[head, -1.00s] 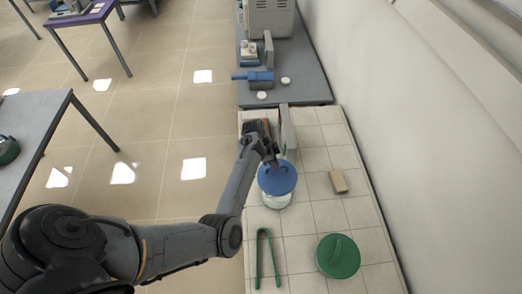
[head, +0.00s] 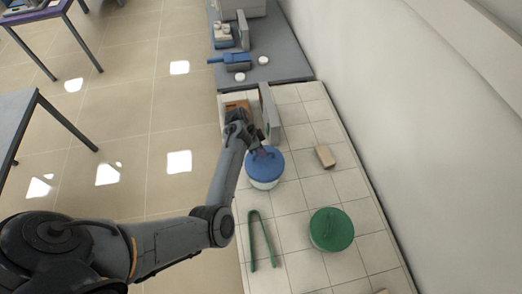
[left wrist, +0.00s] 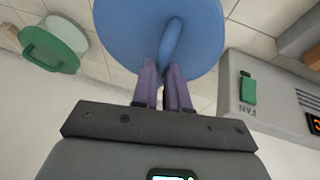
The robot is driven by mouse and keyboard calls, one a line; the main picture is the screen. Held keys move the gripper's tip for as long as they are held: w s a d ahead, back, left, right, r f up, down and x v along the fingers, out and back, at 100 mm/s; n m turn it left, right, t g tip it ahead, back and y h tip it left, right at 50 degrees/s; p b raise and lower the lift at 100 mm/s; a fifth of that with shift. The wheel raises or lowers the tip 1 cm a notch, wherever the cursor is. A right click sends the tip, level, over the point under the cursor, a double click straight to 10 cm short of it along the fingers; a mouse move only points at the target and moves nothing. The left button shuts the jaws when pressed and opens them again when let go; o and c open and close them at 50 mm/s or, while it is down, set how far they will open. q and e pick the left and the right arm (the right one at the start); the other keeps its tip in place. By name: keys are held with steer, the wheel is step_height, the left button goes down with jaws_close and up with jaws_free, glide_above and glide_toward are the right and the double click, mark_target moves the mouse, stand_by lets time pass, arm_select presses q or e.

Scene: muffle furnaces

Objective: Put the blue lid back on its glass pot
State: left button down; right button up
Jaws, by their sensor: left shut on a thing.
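The blue lid (head: 262,170) is over the glass pot (head: 265,185) on the tiled bench. In the head view only a narrow band of the pot shows beneath the lid; I cannot tell whether the lid rests fully on its rim. My left gripper (head: 262,148) comes from behind the lid and is shut on its upright handle. In the left wrist view the fingers (left wrist: 165,82) close around the handle of the blue lid (left wrist: 200,30), which hides the pot. My right gripper is not in view.
A green-lidded pot (head: 331,229) stands at the front right and green tongs (head: 253,240) lie at the front left. A tan block (head: 325,156) lies right of the pot. A grey device with a fan switch (left wrist: 249,90) stands close behind. The wall bounds the right.

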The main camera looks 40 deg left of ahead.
arm_select(q)
steer(key=shift+f, duration=0.4)
stand_by(0.7)
steer(key=shift+f, duration=0.35)
stand_by(0.4)
steer(key=shift+f+b, duration=0.85)
steer(key=shift+f, duration=0.15)
stand_by(0.3)
steer(key=c, duration=1.1)
jaws_free()
steer(key=shift+o, duration=0.2)
